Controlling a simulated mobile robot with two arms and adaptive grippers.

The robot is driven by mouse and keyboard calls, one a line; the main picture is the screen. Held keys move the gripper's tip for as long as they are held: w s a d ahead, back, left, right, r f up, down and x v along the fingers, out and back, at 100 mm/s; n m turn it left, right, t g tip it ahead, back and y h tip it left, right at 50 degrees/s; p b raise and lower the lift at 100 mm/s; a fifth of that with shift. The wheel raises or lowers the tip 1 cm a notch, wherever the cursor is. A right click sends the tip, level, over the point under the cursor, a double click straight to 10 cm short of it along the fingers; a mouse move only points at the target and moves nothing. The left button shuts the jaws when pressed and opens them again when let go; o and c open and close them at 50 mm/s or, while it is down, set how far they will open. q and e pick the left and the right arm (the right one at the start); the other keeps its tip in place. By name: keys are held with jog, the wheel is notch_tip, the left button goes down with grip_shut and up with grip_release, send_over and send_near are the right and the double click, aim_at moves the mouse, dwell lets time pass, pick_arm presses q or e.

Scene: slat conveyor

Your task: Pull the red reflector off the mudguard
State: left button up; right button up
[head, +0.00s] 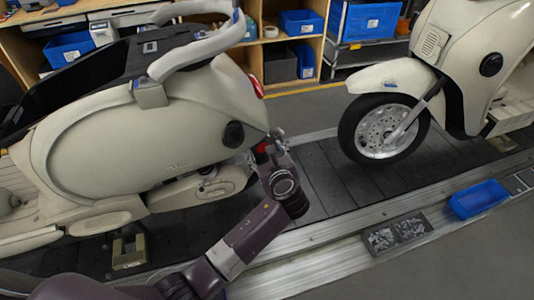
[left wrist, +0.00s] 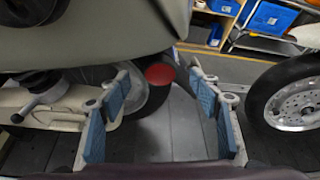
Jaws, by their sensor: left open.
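The red reflector (left wrist: 160,74) is a round disc at the rear of the near cream scooter, on the dark mudguard (left wrist: 172,97). In the head view a small red patch of the reflector (head: 261,148) shows beside my gripper. My left gripper (head: 272,143) is open at the scooter's rear end. In the left wrist view its blue-padded fingers (left wrist: 162,92) stand to either side of the reflector, with a visible gap on each side. Most of the mudguard is hidden in the head view. My right gripper is in neither view.
The near scooter's cream body (head: 130,130) hangs close above and left of my gripper. A second scooter's front wheel (head: 384,130) stands to the right on the slat conveyor (head: 325,180). A blue bin (head: 479,198) sits by the rail. Shelves with blue bins (head: 301,22) are behind.

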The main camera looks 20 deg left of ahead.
aim_at(263, 147)
pick_arm(q)
jog(key=x, duration=0.3)
jog(key=shift+w+a+f, duration=0.15)
jog(key=shift+w+f, duration=0.05)
jog(key=shift+w, duration=0.1)
jog(key=shift+w+a+f, duration=0.1)
jog(key=shift+w+a, duration=0.05)
jog(key=shift+w, duration=0.15)
jog(key=c, duration=1.1)
jog(key=o, duration=0.4)
grip_shut()
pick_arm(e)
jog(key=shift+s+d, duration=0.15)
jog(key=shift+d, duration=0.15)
pick_arm(q)
jog(key=shift+f, duration=0.1)
